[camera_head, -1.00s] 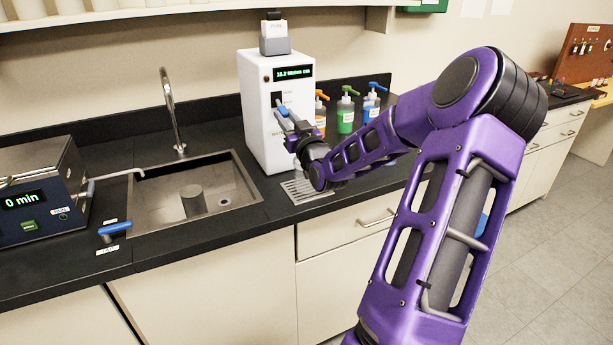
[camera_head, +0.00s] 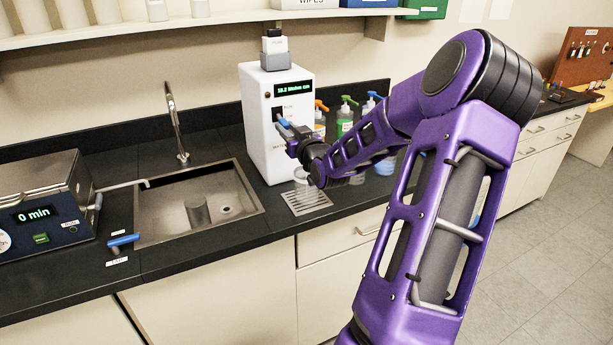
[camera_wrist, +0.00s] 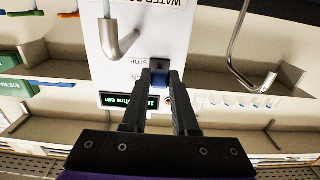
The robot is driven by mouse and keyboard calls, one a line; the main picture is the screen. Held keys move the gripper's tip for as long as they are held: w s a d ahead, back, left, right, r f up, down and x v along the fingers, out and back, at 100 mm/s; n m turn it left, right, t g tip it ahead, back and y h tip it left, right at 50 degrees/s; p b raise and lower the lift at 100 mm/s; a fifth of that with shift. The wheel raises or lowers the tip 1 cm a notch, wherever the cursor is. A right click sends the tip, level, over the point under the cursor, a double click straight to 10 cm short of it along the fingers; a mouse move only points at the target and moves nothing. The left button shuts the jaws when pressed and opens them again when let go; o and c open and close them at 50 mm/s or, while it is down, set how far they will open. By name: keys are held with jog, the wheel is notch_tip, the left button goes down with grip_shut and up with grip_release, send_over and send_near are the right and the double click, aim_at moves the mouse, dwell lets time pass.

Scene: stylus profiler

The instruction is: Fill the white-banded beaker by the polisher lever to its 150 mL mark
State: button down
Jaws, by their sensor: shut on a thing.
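The white water polisher (camera_head: 263,150) stands on the counter right of the sink, its display lit. Its blue lever (camera_head: 283,122) sticks out of the front panel. My gripper (camera_head: 291,132) is at this lever. In the wrist view, my gripper (camera_wrist: 160,84) is shut on the blue lever (camera_wrist: 159,77), with a finger on each side. The outlet spout (camera_wrist: 118,42) hangs beside it there. A pale round vessel, seemingly the beaker (camera_head: 301,173), is on the drip grille (camera_head: 308,202) under the polisher front. My arm partly hides it; its band, marks and water level cannot be read.
The sink (camera_head: 200,205) with a tall faucet (camera_head: 175,125) lies to the left. A bath (camera_head: 40,205) reading 0 min and a blue-handled tap (camera_head: 123,240) are further left. Pump bottles (camera_head: 345,118) stand right of the polisher behind my arm. A shelf (camera_head: 190,28) runs above.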

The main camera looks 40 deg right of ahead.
jog(key=shift+r+g+b, duration=0.3)
jog(key=shift+r+g, duration=0.05)
jog(key=shift+g, duration=0.35)
jog(key=shift+r+g+y, duration=0.3)
jog(key=shift+r+g, duration=0.6)
jog(key=shift+g, duration=0.2)
jog(key=shift+a, duration=0.15)
dwell(6.0)
